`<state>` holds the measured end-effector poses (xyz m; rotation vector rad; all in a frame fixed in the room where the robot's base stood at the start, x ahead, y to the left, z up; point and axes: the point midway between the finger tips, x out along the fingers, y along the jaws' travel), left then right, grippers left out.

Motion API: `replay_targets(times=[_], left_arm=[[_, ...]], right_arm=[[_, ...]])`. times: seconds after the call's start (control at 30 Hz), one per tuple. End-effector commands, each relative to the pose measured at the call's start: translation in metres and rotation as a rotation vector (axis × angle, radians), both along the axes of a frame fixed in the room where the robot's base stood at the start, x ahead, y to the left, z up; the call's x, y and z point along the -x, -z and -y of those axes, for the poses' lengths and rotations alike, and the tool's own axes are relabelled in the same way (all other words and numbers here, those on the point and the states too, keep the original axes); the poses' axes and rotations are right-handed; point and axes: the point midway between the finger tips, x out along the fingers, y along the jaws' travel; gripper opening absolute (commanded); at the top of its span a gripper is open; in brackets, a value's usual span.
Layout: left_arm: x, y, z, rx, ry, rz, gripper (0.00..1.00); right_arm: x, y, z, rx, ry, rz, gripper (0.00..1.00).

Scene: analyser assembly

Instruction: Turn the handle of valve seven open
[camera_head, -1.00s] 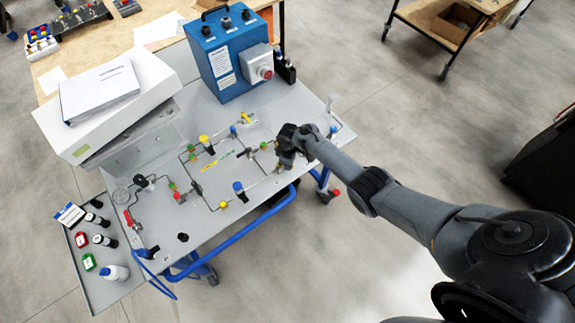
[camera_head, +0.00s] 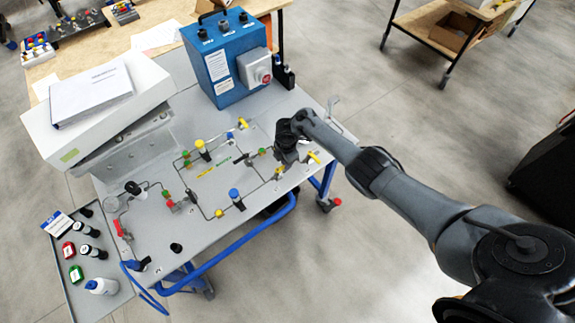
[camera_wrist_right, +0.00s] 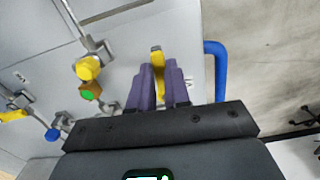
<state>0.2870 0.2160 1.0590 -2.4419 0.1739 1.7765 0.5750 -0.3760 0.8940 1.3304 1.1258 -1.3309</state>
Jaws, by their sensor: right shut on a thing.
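The valve panel (camera_head: 150,232) is a grey tabletop with thin pipes and small coloured valves. My right gripper (camera_head: 286,158) is over its right part, near the front edge; the arm hides what is under it. In the right wrist view, the purple fingers of my right gripper (camera_wrist_right: 159,78) are closed around a yellow handle (camera_wrist_right: 157,60), whose tip shows between and beyond them. I take this as the handle of valve seven, but no number is readable. A yellow handle (camera_head: 314,157) shows just right of the gripper in the head view. My left gripper is not in view.
A yellow round knob (camera_wrist_right: 88,68) with a green part sits left of the fingers. A blue rail (camera_wrist_right: 216,70) runs close on the right. A blue box (camera_head: 232,62) stands behind the panel. A side tray (camera_head: 75,285) with bottles is at the left.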

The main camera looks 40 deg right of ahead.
Motion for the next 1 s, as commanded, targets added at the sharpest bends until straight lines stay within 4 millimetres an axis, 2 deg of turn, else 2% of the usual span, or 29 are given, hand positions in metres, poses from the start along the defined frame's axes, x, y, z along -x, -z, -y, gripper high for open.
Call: replay_targets(times=[0.2,0.73,0.77,0.8,0.9,1.0], left_arm=[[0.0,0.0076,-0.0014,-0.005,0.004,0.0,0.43],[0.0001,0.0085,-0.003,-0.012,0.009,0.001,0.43],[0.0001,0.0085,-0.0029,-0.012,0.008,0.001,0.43],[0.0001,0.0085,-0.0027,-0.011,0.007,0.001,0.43],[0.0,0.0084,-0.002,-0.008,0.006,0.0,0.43],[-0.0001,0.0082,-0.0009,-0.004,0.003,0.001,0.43]], right_arm=[[-0.0028,0.001,0.0007,0.001,-0.069,0.0,0.0],[-0.0035,0.0001,0.0003,0.0,-0.093,0.0,0.0],[-0.0036,0.0001,0.0002,0.0,-0.093,0.0,0.2],[-0.0036,0.0001,0.0002,0.0,-0.093,0.0,0.26],[-0.0036,0.0001,0.0002,0.0,-0.092,0.0,0.41],[-0.0036,0.0,0.0002,0.0,-0.091,0.0,0.43]])
